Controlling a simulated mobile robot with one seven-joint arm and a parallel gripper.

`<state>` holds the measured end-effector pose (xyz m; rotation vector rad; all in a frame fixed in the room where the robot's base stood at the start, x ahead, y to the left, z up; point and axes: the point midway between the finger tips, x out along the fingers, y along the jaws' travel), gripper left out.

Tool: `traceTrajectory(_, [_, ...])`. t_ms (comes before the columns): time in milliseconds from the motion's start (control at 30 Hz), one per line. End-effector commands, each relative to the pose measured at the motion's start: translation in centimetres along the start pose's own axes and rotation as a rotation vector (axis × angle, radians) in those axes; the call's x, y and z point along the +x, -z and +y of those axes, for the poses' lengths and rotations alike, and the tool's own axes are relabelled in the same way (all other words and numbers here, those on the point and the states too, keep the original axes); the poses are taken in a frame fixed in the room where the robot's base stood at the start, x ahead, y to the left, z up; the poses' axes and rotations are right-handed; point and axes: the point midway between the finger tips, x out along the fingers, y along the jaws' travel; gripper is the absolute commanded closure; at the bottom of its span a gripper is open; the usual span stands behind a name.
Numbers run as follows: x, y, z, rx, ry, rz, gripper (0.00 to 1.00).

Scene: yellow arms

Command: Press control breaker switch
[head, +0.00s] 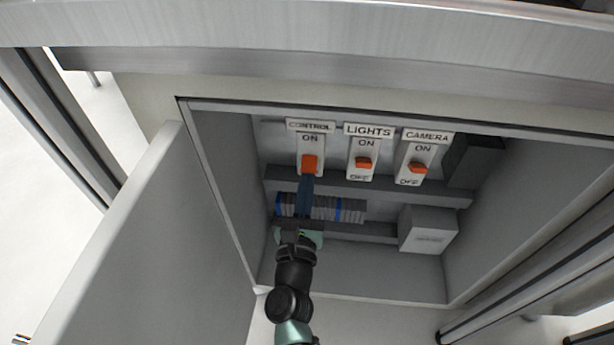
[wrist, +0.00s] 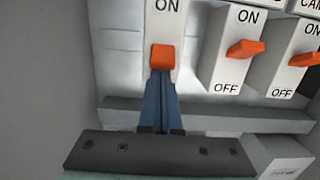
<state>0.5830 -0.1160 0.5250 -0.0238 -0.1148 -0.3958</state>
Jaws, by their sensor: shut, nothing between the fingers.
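The control breaker (head: 311,141) is a white plate with an orange switch (head: 309,164), leftmost of three breakers in the open cabinet. Its label reads CONTROL with ON above the switch; the lower part of the plate is hidden by my gripper. My gripper (head: 306,178) is shut and empty, with its blue fingers pointing up at the switch from below. In the wrist view the fingertips (wrist: 160,74) sit right at the lower edge of the orange switch (wrist: 163,57). I cannot tell whether they touch it.
The lights breaker (head: 363,162) and camera breaker (head: 418,168) stand to the right with orange switches. A cabinet door (head: 150,240) hangs open on the left. A light grey box (head: 428,230) sits at the lower right inside, and grey rails (head: 400,193) cross the cabinet.

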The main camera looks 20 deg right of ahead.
Motion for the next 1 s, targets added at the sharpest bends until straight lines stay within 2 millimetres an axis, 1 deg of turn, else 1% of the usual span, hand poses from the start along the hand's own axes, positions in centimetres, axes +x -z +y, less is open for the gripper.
traceTrajectory(33, [0.00, -0.28, 0.02, 0.000, -0.001, 0.006, 1.00])
traceTrajectory(1000, [-0.30, -1.17, 0.03, 0.001, 0.000, 0.137, 1.00])
